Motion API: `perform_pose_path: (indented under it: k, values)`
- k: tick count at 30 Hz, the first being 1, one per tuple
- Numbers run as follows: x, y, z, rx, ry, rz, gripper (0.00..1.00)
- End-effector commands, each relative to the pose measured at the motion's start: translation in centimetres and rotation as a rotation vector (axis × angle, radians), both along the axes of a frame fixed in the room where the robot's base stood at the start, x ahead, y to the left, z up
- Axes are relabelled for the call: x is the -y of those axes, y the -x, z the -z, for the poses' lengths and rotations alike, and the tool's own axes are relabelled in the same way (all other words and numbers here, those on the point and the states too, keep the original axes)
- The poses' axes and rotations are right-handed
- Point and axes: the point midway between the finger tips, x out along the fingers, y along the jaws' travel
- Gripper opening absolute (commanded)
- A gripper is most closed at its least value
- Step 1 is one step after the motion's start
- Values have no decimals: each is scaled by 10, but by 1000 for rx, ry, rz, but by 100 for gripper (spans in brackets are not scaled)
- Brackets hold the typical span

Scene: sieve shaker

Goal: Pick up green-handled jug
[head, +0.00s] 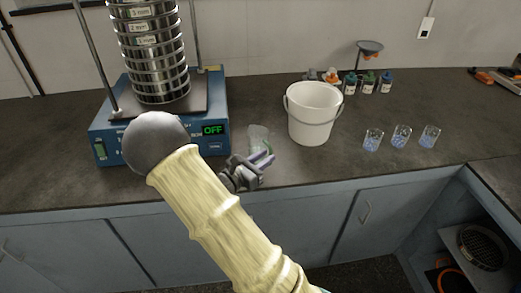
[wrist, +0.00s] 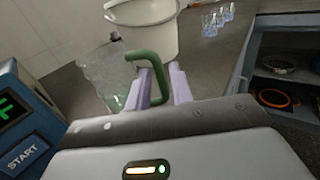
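The clear jug with a green handle (wrist: 140,55) stands on the counter in the wrist view. Its see-through body (wrist: 98,75) lies left of the handle. In the head view the jug (head: 258,134) is small and faint, right of the blue machine, with my gripper in front of its lower part. My gripper (head: 266,159) is low over the counter beside the jug. In the wrist view its two lilac fingers (wrist: 162,82) lie on either side of the handle's upright part. Whether they press on it or stand slightly apart is not clear.
The blue sieve shaker (head: 108,146) with its sieve stack (head: 160,72) stands left of the jug. A white bucket (head: 313,106) stands close behind right. Several glass beakers (head: 400,136) and small bottles (head: 368,83) are farther right. The counter's front edge is close to my gripper.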

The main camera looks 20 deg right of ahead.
Motion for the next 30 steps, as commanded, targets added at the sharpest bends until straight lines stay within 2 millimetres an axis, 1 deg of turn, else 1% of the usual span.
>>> perform_pose_path:
  k: [5,8,11,15,19,30]
  values:
    - [0,0,0,0,0,0,22]
    - [3,-1,0,0,0,2,22]
    - [14,-5,2,-1,1,4,22]
    - [34,-14,3,2,2,5,22]
    - [47,-18,3,0,0,3,22]
    - [48,-20,3,0,1,0,22]
